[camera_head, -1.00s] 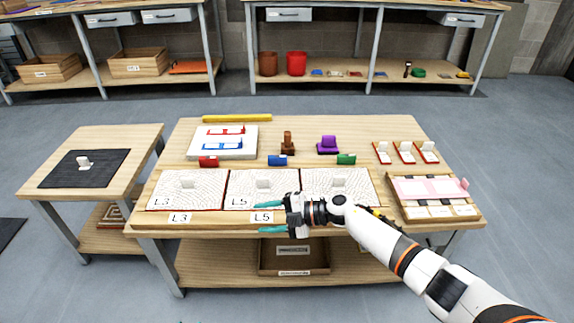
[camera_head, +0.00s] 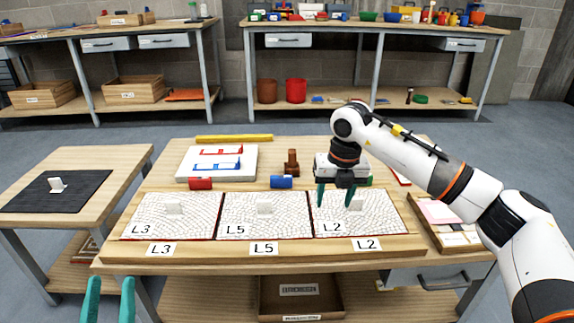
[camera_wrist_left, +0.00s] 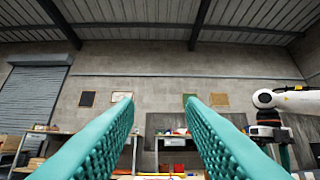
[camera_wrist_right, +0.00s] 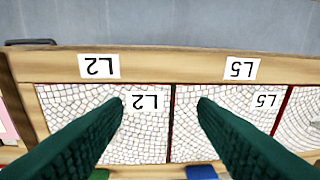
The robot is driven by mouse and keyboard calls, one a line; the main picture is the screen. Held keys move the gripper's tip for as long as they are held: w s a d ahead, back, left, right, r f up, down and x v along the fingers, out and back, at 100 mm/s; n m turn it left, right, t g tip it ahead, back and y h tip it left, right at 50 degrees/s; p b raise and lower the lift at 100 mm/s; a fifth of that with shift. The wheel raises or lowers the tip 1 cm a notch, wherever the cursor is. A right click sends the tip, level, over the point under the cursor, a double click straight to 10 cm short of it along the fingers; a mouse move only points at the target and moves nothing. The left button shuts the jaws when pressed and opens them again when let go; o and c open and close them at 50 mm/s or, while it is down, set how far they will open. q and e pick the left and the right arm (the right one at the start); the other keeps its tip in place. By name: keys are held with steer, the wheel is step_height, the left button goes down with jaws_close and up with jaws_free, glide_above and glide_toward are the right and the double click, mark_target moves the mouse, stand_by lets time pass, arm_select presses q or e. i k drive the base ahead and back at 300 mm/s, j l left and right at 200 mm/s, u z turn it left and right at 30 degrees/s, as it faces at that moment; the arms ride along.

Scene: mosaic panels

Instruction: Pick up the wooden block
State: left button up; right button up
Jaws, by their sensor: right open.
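A brown, wooden-looking block with an upright handle (camera_head: 291,162) stands behind the panels on the central table; it is the likeliest wooden block. My right gripper (camera_head: 335,198) points down over the L2 panel (camera_head: 376,222), to the right and in front of that block. Its fingers are apart and empty; in the right wrist view (camera_wrist_right: 160,108) they straddle the line between the L2 and L5 panels. The brown block is not seen in that view. My left gripper (camera_head: 110,286) is low at the front left, open and empty, and points up in its wrist view (camera_wrist_left: 158,102).
Red (camera_head: 201,183) and blue (camera_head: 281,182) blocks lie behind the panels. A white board (camera_head: 190,165) and yellow bar (camera_head: 234,138) lie further back. A side table (camera_head: 110,165) stands left.

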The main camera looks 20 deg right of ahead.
mark_target(292, 167)
steer(key=i, duration=1.15)
